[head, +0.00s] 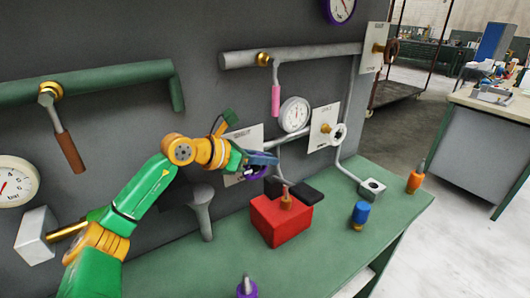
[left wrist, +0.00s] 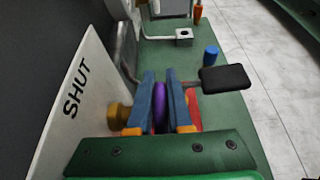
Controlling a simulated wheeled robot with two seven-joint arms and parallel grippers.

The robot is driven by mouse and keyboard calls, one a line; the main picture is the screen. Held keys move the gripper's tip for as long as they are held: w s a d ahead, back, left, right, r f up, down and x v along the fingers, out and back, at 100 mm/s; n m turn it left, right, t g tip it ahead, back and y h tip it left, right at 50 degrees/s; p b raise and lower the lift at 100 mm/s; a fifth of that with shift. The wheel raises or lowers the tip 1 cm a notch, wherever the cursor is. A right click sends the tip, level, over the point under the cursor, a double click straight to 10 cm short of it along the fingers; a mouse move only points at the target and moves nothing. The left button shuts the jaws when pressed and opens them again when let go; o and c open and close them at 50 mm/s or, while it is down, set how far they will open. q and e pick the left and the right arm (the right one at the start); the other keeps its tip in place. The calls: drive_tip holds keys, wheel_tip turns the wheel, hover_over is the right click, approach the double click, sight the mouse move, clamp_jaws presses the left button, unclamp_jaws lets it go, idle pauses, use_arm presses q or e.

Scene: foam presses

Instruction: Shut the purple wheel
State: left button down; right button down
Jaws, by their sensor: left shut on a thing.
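The purple wheel (left wrist: 160,93) shows edge-on between the two blue fingers of my left gripper (left wrist: 161,100) in the left wrist view. The gripper is shut on its rim. In the head view my left gripper (head: 263,160) reaches to the wall, and a purple sliver of the wheel (head: 257,175) shows below the fingers. The wheel stands out on a brass stem (left wrist: 119,115) from a white plate (left wrist: 72,95) that reads SHUT. Most of the wheel is hidden by the fingers. My right gripper is not in view.
A red block (head: 281,221), a blue knob (head: 360,214) and an orange knob (head: 415,180) stand on the green bench (head: 320,255). A black paddle (left wrist: 225,78) sits close right of the fingers.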

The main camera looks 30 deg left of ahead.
use_arm(q)
drive_tip(key=shift+r+p, duration=0.3)
drive_tip(key=shift+p, duration=0.1)
drive_tip(key=shift+f+g, duration=0.3)
drive_tip(key=shift+f, duration=0.1)
drive_tip(key=c, duration=0.8)
unclamp_jaws()
drive_tip(key=shift+w, duration=0.1)
drive_tip(key=shift+c, duration=0.2)
